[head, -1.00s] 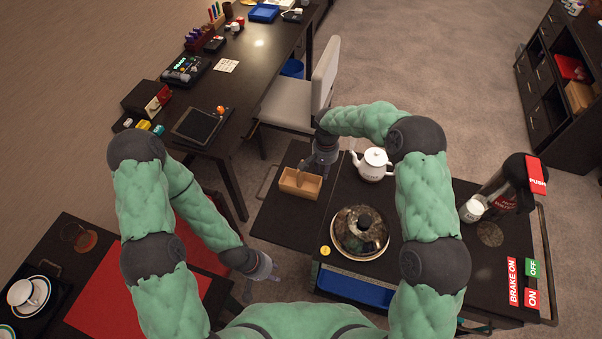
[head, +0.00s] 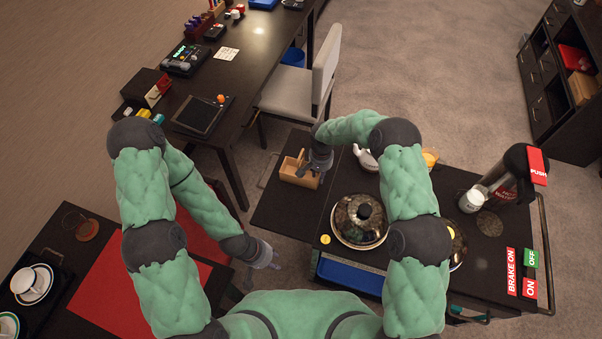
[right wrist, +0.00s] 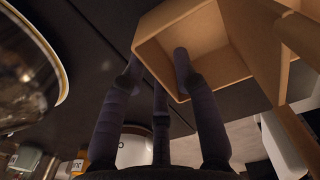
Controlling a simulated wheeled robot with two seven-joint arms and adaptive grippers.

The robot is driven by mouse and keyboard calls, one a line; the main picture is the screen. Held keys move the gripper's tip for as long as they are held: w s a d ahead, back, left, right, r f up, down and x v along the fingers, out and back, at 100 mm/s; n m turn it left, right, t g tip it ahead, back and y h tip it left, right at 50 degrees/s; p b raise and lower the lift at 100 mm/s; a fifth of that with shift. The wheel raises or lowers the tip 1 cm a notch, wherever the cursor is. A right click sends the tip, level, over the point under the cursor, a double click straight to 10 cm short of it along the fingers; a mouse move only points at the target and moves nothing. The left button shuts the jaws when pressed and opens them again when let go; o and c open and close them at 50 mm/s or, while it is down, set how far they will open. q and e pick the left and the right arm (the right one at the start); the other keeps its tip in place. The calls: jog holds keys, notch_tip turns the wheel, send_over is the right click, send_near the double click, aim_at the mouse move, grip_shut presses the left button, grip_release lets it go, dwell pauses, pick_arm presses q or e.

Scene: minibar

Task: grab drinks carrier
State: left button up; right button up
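The drinks carrier is a light wooden open box (head: 290,178) at the left end of the dark cart top in the head view. It also shows large at the upper right of the right wrist view (right wrist: 215,42), with a wooden bar crossing the right corner. My right gripper (head: 314,166) is at the carrier's right side. In the right wrist view its fingers (right wrist: 156,72) are spread, one tip overlapping the carrier's opening; whether they touch is unclear. My left gripper (head: 270,257) hangs empty, fingers apart, between the cart and the red-topped table.
A domed dish (head: 360,219) stands on the cart close to the carrier. A white teapot (head: 366,160) is partly hidden by my right arm. A flask (head: 508,185) and white cup (head: 472,200) stand further right. A chair (head: 290,92) is behind the carrier.

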jog(key=shift+f, duration=0.4)
grip_shut()
